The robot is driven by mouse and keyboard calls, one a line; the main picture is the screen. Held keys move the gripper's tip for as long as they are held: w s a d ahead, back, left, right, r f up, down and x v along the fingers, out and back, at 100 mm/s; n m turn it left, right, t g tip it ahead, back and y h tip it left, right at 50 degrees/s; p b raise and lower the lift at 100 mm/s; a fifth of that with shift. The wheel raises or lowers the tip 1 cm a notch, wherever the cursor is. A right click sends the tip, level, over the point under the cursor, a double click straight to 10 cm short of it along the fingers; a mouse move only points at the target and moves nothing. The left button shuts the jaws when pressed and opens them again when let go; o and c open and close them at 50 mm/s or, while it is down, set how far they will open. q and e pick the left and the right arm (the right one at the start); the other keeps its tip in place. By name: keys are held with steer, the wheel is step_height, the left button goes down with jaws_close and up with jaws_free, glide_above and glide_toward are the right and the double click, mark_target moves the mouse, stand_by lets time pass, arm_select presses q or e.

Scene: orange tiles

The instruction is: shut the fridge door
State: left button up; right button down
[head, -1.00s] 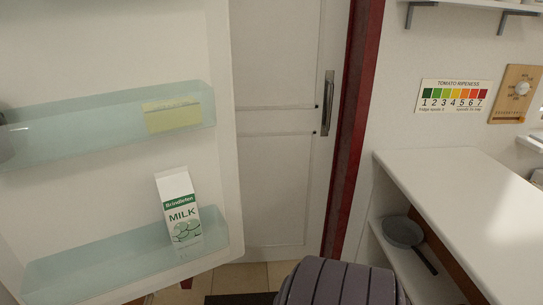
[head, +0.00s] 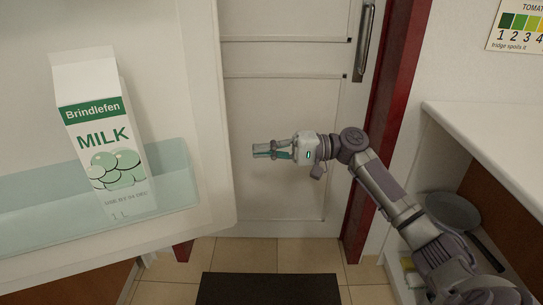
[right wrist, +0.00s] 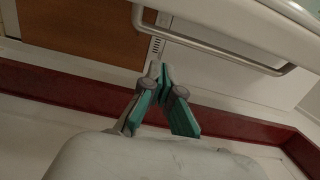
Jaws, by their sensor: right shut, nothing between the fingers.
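The fridge door (head: 182,75) stands open on the left of the head view, its white inner side facing me. A milk carton (head: 105,150) stands in its clear lower shelf (head: 170,185). My right gripper (head: 258,150) reaches in from the right and points left. It is shut and empty, just right of the door's free edge in the picture; I cannot tell the depth gap. In the right wrist view its teal fingers (right wrist: 160,70) meet, with a metal bar handle (right wrist: 220,52) beyond them. My left gripper is not in view.
A white panelled door (head: 280,95) with a red frame (head: 400,80) stands behind. A white counter (head: 490,135) with a pan (head: 452,212) on its lower shelf is at the right. A dark mat (head: 280,288) lies on the tiled floor.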

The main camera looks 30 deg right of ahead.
steer(key=a, duration=0.7)
steer(key=shift+a, duration=0.3)
steer(key=shift+s, duration=0.1)
